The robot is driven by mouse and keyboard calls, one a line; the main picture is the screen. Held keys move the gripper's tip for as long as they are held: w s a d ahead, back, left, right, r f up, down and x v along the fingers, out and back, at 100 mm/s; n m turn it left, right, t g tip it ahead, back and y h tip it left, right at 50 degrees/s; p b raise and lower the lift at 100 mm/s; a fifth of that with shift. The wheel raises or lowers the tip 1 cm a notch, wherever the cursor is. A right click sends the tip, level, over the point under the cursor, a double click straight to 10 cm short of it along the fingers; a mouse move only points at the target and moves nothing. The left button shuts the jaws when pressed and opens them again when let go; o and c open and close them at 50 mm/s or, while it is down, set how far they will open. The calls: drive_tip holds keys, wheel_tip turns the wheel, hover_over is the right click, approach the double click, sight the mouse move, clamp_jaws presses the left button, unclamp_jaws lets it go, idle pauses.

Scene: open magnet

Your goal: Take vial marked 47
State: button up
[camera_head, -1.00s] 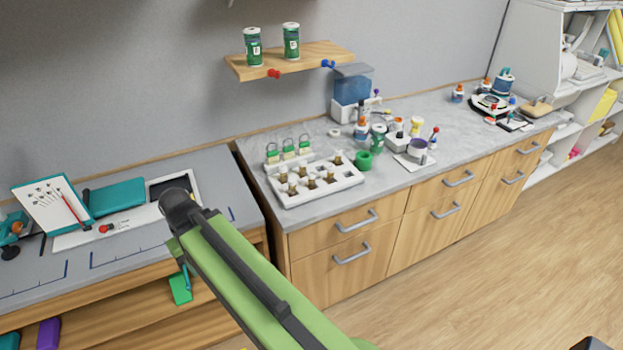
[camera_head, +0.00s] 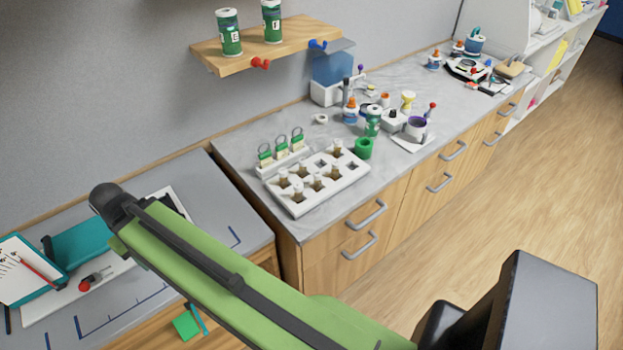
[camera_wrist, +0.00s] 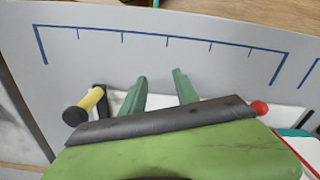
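In the head view my green arm crosses the lower left, and the gripper's fingers are not clear there.
Green-topped clips (camera_head: 281,150) stand behind the rack, and a green ring (camera_head: 363,148) sits to its right. Bottles and cups crowd the counter farther right. A wooden shelf (camera_head: 290,42) with two green canisters juts out above. A teal case (camera_head: 88,242) lies on the left bench.

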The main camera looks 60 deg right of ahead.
drive_tip(key=shift+o, duration=0.8)
drive_tip(key=shift+w, duration=0.1)
drive_tip(key=shift+o, duration=0.8)
wheel_tip(320, 180, up, 10)
drive_tip(key=w+d+p, duration=0.1)
drive_tip(key=p, duration=0.9)
drive_tip(key=shift+d, duration=0.4)
drive_tip(key=w+d+r+p, duration=0.1)
drive_tip(key=d+r+p, duration=0.5)
drive_tip(key=d, duration=0.2)
drive_tip(key=m, duration=0.1)
hover_over(319, 181)
drive_tip(key=w, duration=0.1)
drive_tip(key=f+b, duration=1.3)
drive_tip(key=shift+w+d, duration=0.1)
drive_tip(key=shift+d, duration=0.3)
drive_tip(key=f+b, duration=0.5)
drive_tip(key=shift+s+d+f, duration=0.1)
drive_tip(key=shift+s+f, duration=0.1)
drive_tip(key=shift+s, duration=0.1)
drive_tip(key=shift+r, duration=0.2)
clamp_jaws()
